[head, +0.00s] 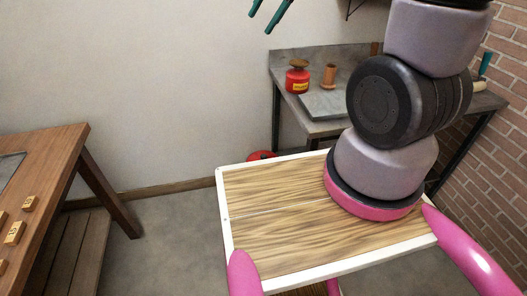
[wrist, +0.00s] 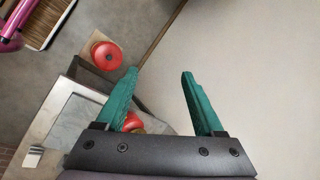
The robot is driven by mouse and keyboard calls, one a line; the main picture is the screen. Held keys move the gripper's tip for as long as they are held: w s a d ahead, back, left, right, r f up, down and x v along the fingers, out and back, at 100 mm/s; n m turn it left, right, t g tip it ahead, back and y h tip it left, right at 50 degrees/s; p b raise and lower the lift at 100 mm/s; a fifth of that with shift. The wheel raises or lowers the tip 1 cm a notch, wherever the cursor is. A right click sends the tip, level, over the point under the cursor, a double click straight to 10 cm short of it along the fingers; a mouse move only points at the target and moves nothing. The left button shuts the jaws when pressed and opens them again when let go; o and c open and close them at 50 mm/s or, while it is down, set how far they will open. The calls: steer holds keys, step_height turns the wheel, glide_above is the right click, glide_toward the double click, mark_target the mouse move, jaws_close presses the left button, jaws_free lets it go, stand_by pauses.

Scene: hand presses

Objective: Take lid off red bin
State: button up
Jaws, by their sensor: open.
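A red bin (head: 262,156) stands on the floor below the back bench in the head view, mostly hidden by my own body. In the wrist view its round red lid (wrist: 107,57) shows from above, with a small dark spot at its middle. My gripper (wrist: 160,73) is open and empty, its teal fingers wide apart. The lid lies to the left of the left finger, clear of both fingers. In the head view my gripper (head: 261,20) is at the top edge, high in front of the wall, well above the bin.
The back bench (head: 285,56) holds a red can (head: 297,80) with a brown top, a brown wooden spool (head: 329,77) and a grey slab (head: 322,105). A wooden table (head: 62,143) with small blocks stands at left. Floor between is clear; a brick wall (head: 500,150) bounds the right.

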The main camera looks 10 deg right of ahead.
steer(key=w+a+f+m+g, duration=0.1)
steer(key=w+f+m, duration=0.1)
steer(key=w+f, duration=0.5)
steer(key=m+g+h, duration=0.2)
steer(key=m+h, duration=0.2)
steer(key=m, duration=0.4)
glide_toward(264, 156)
steer(key=f, duration=0.1)
steer(key=w+f, duration=0.1)
steer(key=f, duration=0.1)
steer(key=shift+f, duration=0.1)
steer(key=shift+s+a+f, duration=0.1)
steer(key=shift+a+f, duration=0.1)
steer(key=shift+f, duration=0.75)
steer(key=shift+s+a+f, duration=0.1)
steer(key=shift+a+f, duration=0.05)
steer(key=shift+f, duration=0.75)
steer(key=shift+s+a+f, duration=0.1)
steer(key=shift+a+f, duration=0.1)
steer(key=shift+f, duration=0.75)
jaws_close()
